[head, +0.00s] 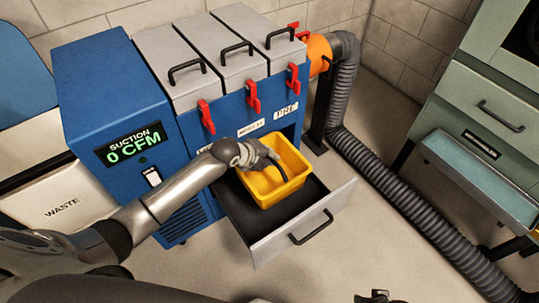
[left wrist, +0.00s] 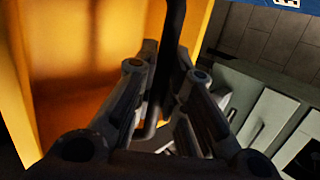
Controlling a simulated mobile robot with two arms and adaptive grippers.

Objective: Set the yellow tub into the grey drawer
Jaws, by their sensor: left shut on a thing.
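The yellow tub (head: 291,160) is upright within the outline of the pulled-out grey drawer (head: 284,236). Whether its base touches the dark drawer floor I cannot tell. My left gripper (head: 268,157) is at the tub's left side, shut on its dark handle. In the left wrist view the dark handle bar (left wrist: 174,45) runs between the fingers (left wrist: 165,85), and the tub's yellow wall (left wrist: 85,50) fills the left. Dark parts at the bottom edge of the head view may be my right gripper (head: 376,297); its jaws are not clear.
The blue suction unit (head: 108,90) with red latches stands behind the drawer. A grey ribbed hose (head: 400,195) runs along the floor to the right. A green cabinet (head: 490,110) with an open tray (head: 478,180) stands at the right. Floor in front of the drawer is clear.

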